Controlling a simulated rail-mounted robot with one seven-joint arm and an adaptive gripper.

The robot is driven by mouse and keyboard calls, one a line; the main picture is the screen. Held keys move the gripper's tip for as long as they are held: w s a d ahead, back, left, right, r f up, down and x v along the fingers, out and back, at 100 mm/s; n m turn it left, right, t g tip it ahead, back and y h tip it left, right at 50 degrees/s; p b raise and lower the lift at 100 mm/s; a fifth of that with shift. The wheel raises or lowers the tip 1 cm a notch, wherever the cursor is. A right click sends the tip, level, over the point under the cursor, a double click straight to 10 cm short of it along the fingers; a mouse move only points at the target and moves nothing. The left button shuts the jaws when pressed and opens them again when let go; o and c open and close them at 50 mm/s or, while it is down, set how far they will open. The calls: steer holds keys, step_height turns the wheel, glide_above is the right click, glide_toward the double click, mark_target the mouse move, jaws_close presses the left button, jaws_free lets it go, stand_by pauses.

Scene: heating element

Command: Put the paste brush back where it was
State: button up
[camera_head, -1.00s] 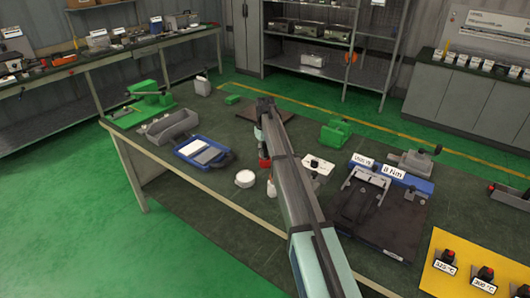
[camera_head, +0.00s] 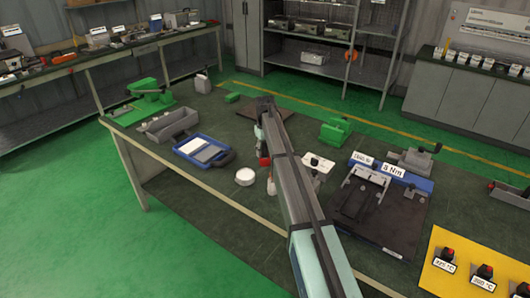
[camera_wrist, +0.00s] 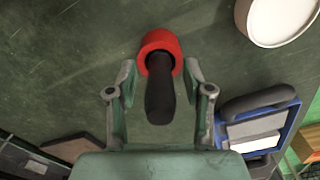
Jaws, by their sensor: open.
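A black handle (camera_wrist: 160,95) with a red collar or cup (camera_wrist: 161,44) at its far end shows in the wrist view; I take it for the paste brush. The bristles are hidden, and I cannot tell whether the red part belongs to the brush or holds it. My gripper (camera_wrist: 160,82) is open, with one finger on each side of the handle and visible gaps to both. In the head view a small red part (camera_head: 264,161) shows beside my arm, which hides most of the gripper.
A white round tub (camera_head: 245,177) stands left of my arm, and a small white bottle (camera_head: 271,187) is close to it. A blue tray (camera_head: 203,151) lies further left. A dark fixture (camera_head: 380,215) is at right.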

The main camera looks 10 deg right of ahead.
step_height(320, 180, up, 12)
steer(key=shift+f+b, duration=0.2)
steer(key=shift+b, duration=1)
